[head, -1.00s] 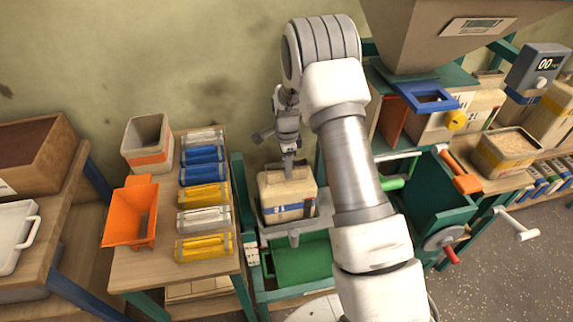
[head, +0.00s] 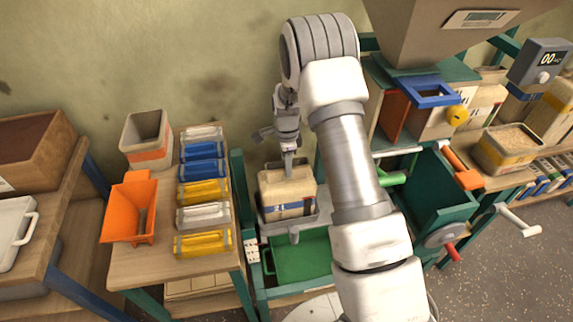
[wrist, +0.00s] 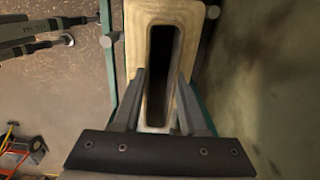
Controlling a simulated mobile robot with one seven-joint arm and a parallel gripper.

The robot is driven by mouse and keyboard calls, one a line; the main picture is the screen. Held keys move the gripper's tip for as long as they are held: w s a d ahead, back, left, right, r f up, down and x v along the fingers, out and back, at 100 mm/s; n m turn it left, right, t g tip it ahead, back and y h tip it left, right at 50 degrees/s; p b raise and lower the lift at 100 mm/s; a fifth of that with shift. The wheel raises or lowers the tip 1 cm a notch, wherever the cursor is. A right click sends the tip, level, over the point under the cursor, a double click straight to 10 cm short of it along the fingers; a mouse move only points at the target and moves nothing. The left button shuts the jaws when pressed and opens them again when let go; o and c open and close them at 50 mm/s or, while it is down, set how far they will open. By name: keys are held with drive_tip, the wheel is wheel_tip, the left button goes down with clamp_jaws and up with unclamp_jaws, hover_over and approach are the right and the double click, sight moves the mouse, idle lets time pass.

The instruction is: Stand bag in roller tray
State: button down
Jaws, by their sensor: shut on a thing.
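The bag (head: 287,186) is tan with a blue-and-white band low on its front. It stands about upright in the grey roller tray (head: 318,212), whose front rim crosses in front of its foot. My gripper (head: 288,172) comes down from above and is shut on the bag's top. In the wrist view, the bag (wrist: 188,22) shows a long dark slot in its top, and my fingers (wrist: 160,78) lie along both sides of the slot. The bag's underside is hidden, so I cannot tell whether it touches the tray floor.
A green frame with a green bin (head: 300,258) lies below the tray. On the left bench are an orange scoop (head: 130,208), an open box (head: 146,138) and several coloured packs (head: 203,195). A hopper (head: 440,35) overhangs at right. The wall is close behind.

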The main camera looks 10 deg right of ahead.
drive_tip(key=shift+f, duration=0.1)
drive_tip(key=shift+c, duration=1.8)
unclamp_jaws()
drive_tip(key=s+r+n+t, duration=0.1)
drive_tip(key=s+r+n, duration=0.15)
drive_tip(key=r, duration=1.05)
drive_tip(key=s+r+n, duration=0.1)
drive_tip(key=s+r, duration=0.2)
drive_tip(key=r, duration=1)
drive_tip(key=s+r+n+t, duration=0.2)
drive_tip(key=s+r+n, duration=0.2)
drive_tip(key=s, duration=0.9)
drive_tip(key=s+r+n+t, duration=0.2)
drive_tip(key=s+r+n, duration=0.2)
drive_tip(key=s+n, duration=0.6)
drive_tip(key=s+p, duration=0.1)
drive_tip(key=s, duration=0.2)
drive_tip(key=shift+t, duration=0.3)
